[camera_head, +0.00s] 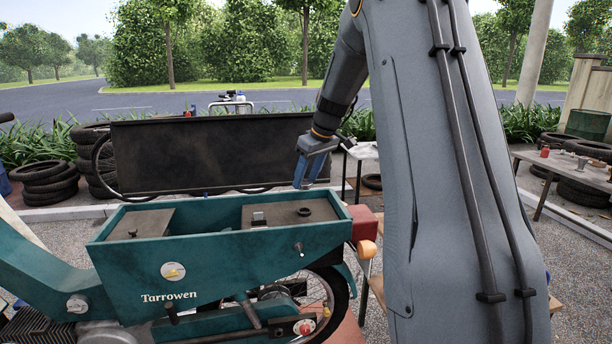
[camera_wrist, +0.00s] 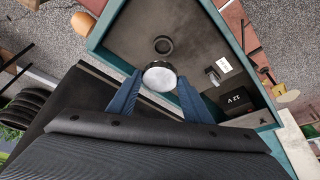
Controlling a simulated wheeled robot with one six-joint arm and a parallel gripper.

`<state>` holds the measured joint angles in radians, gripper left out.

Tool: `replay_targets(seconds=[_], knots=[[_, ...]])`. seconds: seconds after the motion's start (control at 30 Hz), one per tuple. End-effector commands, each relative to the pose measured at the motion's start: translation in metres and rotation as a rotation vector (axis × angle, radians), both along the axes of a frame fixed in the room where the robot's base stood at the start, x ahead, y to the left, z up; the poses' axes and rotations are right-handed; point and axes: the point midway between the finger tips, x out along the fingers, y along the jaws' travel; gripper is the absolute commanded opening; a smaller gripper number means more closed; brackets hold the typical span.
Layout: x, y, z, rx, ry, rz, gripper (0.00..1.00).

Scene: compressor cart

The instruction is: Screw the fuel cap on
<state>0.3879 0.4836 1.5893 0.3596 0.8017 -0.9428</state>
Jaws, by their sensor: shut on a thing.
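My gripper (camera_wrist: 160,90) has blue fingers and is shut on the fuel cap (camera_wrist: 160,78), a round cap with a pale grey top and dark rim. The filler neck (camera_wrist: 163,45) is a dark raised ring on the dark deck of the teal cart, just beyond the cap in the wrist view. In the head view the neck (camera_head: 304,211) stands open near the deck's right end. My gripper (camera_head: 304,178) hangs above and behind it there, clear of the deck. The cap cannot be made out in the head view.
The teal cart body (camera_head: 215,262) has a raised rim around its deck. A small fitting (camera_head: 258,218) sits left of the neck, and a 12 V box (camera_wrist: 237,102) shows in the wrist view. A dark upright panel (camera_head: 205,155) stands behind. A table (camera_head: 575,172) is at right.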

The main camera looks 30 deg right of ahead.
Motion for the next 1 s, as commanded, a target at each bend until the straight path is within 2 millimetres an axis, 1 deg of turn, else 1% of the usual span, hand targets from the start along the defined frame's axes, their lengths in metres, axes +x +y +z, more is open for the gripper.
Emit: replay_targets(seconds=[0.03,0.5,1.0], knots=[[0.000,0.000,-0.005,0.000,0.000,0.000,0.23],[0.000,-0.001,-0.039,0.000,0.001,-0.002,0.23],[0.000,-0.001,-0.072,0.001,0.000,-0.002,0.23]])
